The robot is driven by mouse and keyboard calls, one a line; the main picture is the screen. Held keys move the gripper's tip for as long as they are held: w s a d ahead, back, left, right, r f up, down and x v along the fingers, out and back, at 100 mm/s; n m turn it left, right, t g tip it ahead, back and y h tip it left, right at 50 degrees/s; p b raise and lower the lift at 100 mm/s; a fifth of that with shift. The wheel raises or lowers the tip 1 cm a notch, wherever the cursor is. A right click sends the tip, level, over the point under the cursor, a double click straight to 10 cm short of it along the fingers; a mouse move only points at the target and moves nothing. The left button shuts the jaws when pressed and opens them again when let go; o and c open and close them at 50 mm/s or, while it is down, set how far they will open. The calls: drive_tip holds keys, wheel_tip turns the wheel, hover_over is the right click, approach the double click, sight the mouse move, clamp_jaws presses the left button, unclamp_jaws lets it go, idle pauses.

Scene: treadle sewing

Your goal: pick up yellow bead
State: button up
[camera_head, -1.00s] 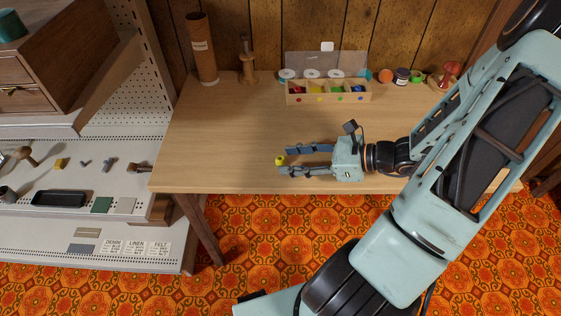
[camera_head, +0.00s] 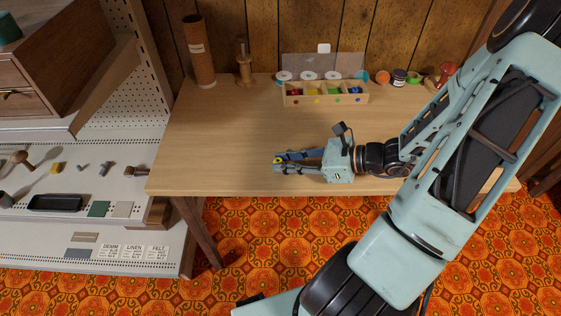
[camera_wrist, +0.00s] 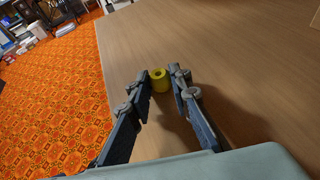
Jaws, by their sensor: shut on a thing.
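The yellow bead (camera_wrist: 160,80) is a small short cylinder with a hole in its top. In the wrist view it sits upright between the tips of my gripper (camera_wrist: 160,86), near the table's edge. In the head view the bead (camera_head: 277,160) shows at the fingertips of my gripper (camera_head: 276,162), over the front left part of the wooden table (camera_head: 225,140). My gripper is shut on the bead, low at the tabletop. I cannot tell whether the bead still touches the table.
A wooden bead box (camera_head: 325,100) with coloured compartments stands at the table's back. A brown cylinder (camera_head: 199,52), a wooden spindle (camera_head: 243,64) and small jars (camera_head: 398,77) stand along the back. A white shelf (camera_head: 100,220) is to the left. The table's middle is clear.

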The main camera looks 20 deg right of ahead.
drive_tip(key=shift+r, duration=0.1)
drive_tip(key=shift+r, duration=0.55)
wheel_tip(320, 180, up, 3)
drive_tip(key=shift+s+f+p, duration=0.1)
drive_tip(key=shift+f+p, duration=0.05)
drive_tip(key=shift+p, duration=0.55)
drive_tip(key=s+r+p, duration=0.6)
drive_tip(key=s+r, duration=0.2)
drive_tip(key=s, duration=0.1)
drive_tip(key=shift+s+a, duration=0.3)
drive_tip(key=shift+s, duration=0.05)
